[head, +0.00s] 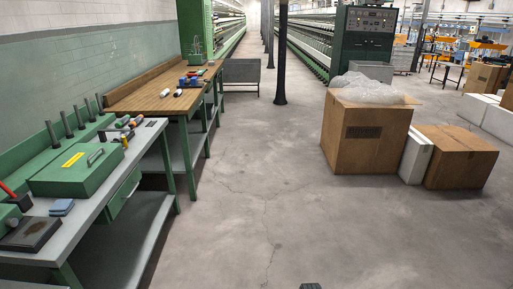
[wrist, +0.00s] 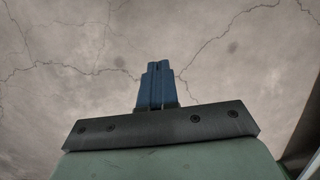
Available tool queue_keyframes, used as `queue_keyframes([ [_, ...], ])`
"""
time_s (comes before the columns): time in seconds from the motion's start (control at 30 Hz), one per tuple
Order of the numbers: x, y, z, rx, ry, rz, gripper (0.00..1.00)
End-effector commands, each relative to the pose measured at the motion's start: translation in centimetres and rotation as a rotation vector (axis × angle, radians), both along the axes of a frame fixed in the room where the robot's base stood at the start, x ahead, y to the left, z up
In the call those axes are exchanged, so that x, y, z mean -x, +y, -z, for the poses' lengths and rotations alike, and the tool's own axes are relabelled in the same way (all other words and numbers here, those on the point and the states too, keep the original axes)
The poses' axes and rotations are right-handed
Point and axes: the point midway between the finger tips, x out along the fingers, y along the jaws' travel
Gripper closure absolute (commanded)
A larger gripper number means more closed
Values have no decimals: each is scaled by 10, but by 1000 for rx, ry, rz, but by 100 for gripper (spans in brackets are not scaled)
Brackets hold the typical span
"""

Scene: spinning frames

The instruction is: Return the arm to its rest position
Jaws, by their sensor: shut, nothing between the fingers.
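My gripper (wrist: 156,68) shows in the wrist view with its two blue fingers side by side and touching. It is shut and holds nothing. Behind the fingers in that view is only cracked grey concrete floor (wrist: 60,35). In the head view a small dark piece (head: 311,286) shows at the bottom edge, probably part of my arm. The rest of the arm is out of sight there.
A grey workbench (head: 140,150) with a green box (head: 75,171) stands at left, a wooden-topped bench (head: 150,97) behind it. The floor between (head: 255,190) is clear.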

Motion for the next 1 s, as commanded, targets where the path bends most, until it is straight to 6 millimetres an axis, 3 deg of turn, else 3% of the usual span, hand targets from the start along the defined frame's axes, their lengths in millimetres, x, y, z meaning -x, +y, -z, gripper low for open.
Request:
queue_keyframes([
  [0.3,82,0,57,-1,162,2,100],
  [0.7,182,0,105,-1,343,3,100],
  [0.83,201,0,111,-1,376,3,100],
  [1.0,211,0,114,-1,393,3,100],
])
